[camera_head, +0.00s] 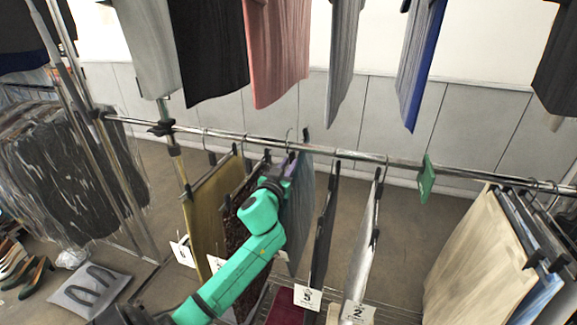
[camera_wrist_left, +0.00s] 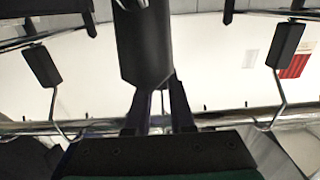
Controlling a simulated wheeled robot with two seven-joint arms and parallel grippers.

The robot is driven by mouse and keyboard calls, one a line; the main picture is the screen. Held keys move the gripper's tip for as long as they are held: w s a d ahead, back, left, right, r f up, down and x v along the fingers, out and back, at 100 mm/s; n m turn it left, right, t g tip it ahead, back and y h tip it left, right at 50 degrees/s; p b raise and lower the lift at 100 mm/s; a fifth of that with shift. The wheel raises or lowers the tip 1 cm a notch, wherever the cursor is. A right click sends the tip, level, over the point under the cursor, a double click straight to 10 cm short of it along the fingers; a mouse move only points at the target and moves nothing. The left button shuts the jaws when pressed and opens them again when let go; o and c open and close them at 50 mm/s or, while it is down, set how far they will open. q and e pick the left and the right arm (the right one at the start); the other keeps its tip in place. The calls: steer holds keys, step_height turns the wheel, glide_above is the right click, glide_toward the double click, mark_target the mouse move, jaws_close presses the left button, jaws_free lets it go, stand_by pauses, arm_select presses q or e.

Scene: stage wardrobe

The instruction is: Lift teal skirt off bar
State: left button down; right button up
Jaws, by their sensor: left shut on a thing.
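The teal skirt (camera_head: 301,215), a greyish blue-green panel, hangs below the rail (camera_head: 262,144) in the middle of the head view. My left arm crosses in front of the garments to its left, and my left gripper (camera_head: 284,180) is at its upper part, just under the rail. In the left wrist view my left gripper (camera_wrist_left: 160,108) is shut on the dark hanger (camera_wrist_left: 145,50) between its fingers. The fingertips are largely hidden in the head view. I cannot tell whether the hanger hook still touches the rail. My right gripper is not in view.
An olive garment (camera_head: 214,200) and a dark brown one hang close on the left. A dark garment (camera_head: 324,230) and a grey one (camera_head: 362,240) hang close on the right. A green tag (camera_head: 426,178) sits on the rail, with open rail around it. Other clothes hang above.

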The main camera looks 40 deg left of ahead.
arm_select(q)
steer(key=shift+r, duration=0.1)
steer(key=shift+p+v, duration=0.6)
steer(key=shift+v, duration=3.45)
